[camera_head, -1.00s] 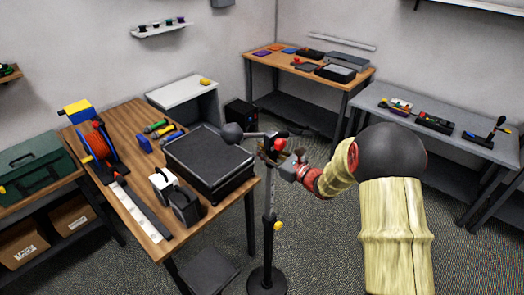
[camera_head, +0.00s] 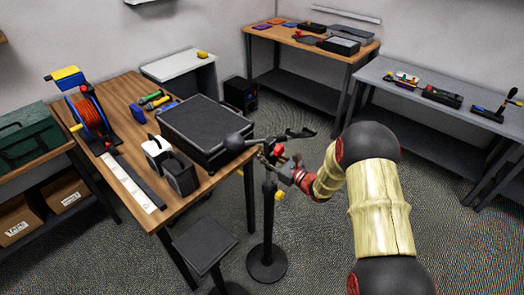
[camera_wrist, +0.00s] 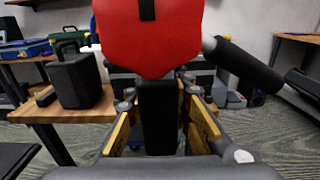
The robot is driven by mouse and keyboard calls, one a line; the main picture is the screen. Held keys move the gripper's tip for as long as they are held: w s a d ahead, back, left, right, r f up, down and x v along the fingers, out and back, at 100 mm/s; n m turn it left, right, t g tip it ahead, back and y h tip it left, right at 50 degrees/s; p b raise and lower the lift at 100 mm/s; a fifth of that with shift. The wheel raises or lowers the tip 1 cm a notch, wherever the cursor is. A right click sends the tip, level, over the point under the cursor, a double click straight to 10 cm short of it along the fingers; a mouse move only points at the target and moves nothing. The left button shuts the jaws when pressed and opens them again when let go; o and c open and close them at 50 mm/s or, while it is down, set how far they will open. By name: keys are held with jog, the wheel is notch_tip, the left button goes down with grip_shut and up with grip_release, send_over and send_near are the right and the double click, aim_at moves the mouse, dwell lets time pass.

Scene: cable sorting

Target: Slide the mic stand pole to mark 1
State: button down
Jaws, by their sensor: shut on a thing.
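The mic stand has a round black base (camera_head: 267,262) on the carpet and an upright pole (camera_head: 267,222) with a yellow knob (camera_head: 278,196) partway up. A boom with a dark round microphone head (camera_head: 235,142) crosses the top, beside a red part (camera_head: 277,151). My gripper (camera_head: 284,171) is at the upper pole, just below the boom. In the wrist view, my gripper (camera_wrist: 158,112) is shut around a dark upright piece (camera_wrist: 158,128), below a large red piece (camera_wrist: 151,40) with a black stripe. I cannot read the height marks; the arm and gripper partly cover the upper pole.
A wooden table (camera_head: 130,190) stands left of the stand, with a black case (camera_head: 205,125) near the microphone head. A black stool (camera_head: 203,245) stands low at its front. A grey bench (camera_head: 400,75) is at the right. Carpet right of the base is clear.

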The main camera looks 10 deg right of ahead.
aim_at(274, 162)
jog(key=shift+a+f, duration=0.1)
jog(key=shift+f, duration=0.15)
jog(key=c, duration=1.5)
grip_release()
jog(key=shift+c, duration=0.2)
jog(key=shift+s, duration=0.1)
jog(key=v, duration=1.1)
jog(key=shift+s+d, duration=0.15)
jog(key=shift+d, duration=0.1)
jog(key=shift+s+d, duration=0.1)
jog(key=shift+s, duration=0.1)
